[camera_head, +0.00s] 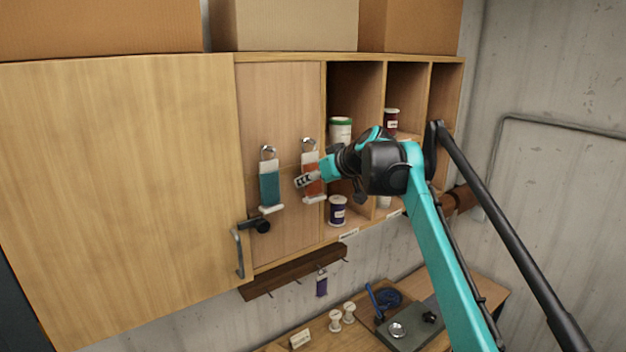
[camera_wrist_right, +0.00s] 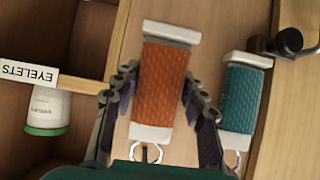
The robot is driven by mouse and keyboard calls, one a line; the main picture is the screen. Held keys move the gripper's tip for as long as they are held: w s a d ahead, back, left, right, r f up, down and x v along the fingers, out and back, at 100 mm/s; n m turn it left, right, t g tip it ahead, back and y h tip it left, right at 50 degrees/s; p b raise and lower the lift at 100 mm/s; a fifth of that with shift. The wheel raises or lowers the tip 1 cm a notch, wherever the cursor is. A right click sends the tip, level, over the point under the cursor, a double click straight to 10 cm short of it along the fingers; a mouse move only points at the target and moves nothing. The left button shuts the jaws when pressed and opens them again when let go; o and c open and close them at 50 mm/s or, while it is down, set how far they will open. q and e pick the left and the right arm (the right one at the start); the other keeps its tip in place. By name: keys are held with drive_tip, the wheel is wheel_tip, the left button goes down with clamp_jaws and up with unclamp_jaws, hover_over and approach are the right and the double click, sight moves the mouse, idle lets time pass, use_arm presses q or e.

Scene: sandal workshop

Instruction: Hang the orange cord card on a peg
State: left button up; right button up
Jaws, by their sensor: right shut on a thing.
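The orange cord card (camera_head: 311,166) has white ends and is upright in front of the cabinet's wooden panel, just below a metal hook (camera_head: 308,142). My right gripper (camera_head: 306,180) is shut on it. In the right wrist view the orange card (camera_wrist_right: 158,85) lies between the two fingers of my right gripper (camera_wrist_right: 160,98), and a metal ring or hook (camera_wrist_right: 146,152) shows at its end. I cannot tell whether it still bears on the hook. A dark peg rail (camera_head: 293,272) with several pegs is below the cabinet. My left gripper is not in view.
A teal cord card (camera_head: 269,183) hangs close to the left of the orange one. A black knob (camera_head: 259,226) and grey handle (camera_head: 239,252) are below it. A purple card (camera_head: 321,284) hangs on the rail. Jars stand in open shelves to the right. The rail's left part is clear.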

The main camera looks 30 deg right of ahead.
drive_tip(key=o, duration=1.3)
drive_tip(key=shift+c, duration=0.2)
drive_tip(key=shift+s, duration=0.1)
drive_tip(key=a+v, duration=0.1)
drive_tip(key=v, duration=1)
drive_tip(key=s+a+f+g+b, duration=0.15)
drive_tip(key=a+f+b, duration=0.25)
drive_tip(key=f+b, duration=0.55)
drive_tip(key=s+a+f+b, duration=0.2)
drive_tip(key=a+f+b, duration=0.2)
drive_tip(key=f, duration=1)
drive_tip(key=s+a+f+g+b, duration=0.15)
drive_tip(key=a+f+b, duration=0.35)
drive_tip(key=f, duration=0.7)
drive_tip(key=s+a+f+b, duration=0.2)
drive_tip(key=s+f+b, duration=0.2)
drive_tip(key=f+b, duration=0.4)
drive_tip(key=s+a+f+g+b, duration=0.1)
drive_tip(key=s+a+f+b, duration=0.2)
drive_tip(key=f, duration=1.9)
drive_tip(key=s+a+f+b, duration=0.3)
drive_tip(key=s+f+b, duration=0.4)
drive_tip(key=f+b, duration=0.6)
wheel_tip(320, 180, down, 3)
drive_tip(key=shift+s+f+m+h, duration=0.1)
drive_tip(key=shift+s+m+h, duration=0.1)
drive_tip(key=shift+m+h, duration=0.2)
